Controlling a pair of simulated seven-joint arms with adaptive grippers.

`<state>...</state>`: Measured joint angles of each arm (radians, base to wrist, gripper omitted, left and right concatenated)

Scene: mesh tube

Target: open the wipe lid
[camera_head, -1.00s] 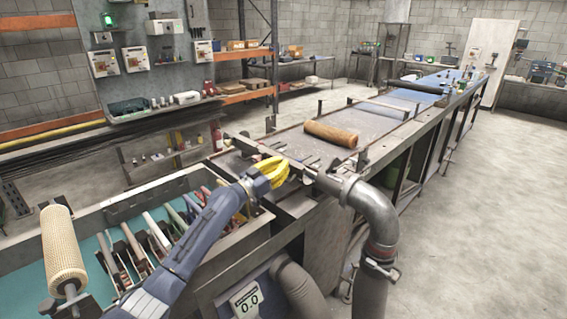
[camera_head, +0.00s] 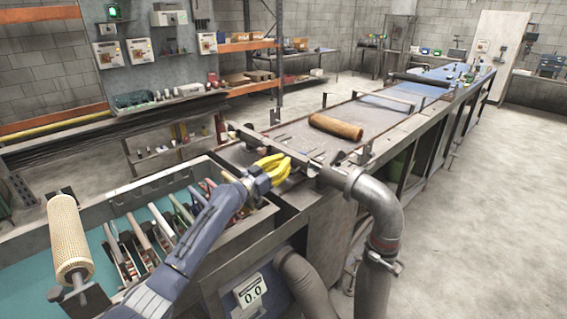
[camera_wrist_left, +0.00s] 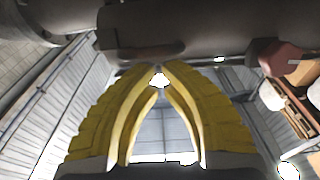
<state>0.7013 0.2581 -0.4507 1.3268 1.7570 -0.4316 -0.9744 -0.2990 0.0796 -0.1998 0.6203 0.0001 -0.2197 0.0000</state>
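A long metal bar (camera_head: 312,170), which looks like the wipe lid, lies across the near end of the conveyor table. A grey pipe elbow (camera_head: 372,190) joins its right end. My left gripper (camera_head: 287,160) is at the bar's near side, its yellow fingers partly covering it. In the left wrist view its fingertips (camera_wrist_left: 158,67) come together and look shut, just below a dark grey tube (camera_wrist_left: 190,35) with a short handle-like piece (camera_wrist_left: 147,52). Whether they touch or hold this piece cannot be told. My right gripper is not in view.
A tan mesh roll (camera_head: 336,126) lies on the table (camera_head: 285,138) beyond the bar. A trough (camera_head: 120,205) with several rods is at the left, with a cream roller (camera_head: 69,240) at its near end. Floor at right is clear.

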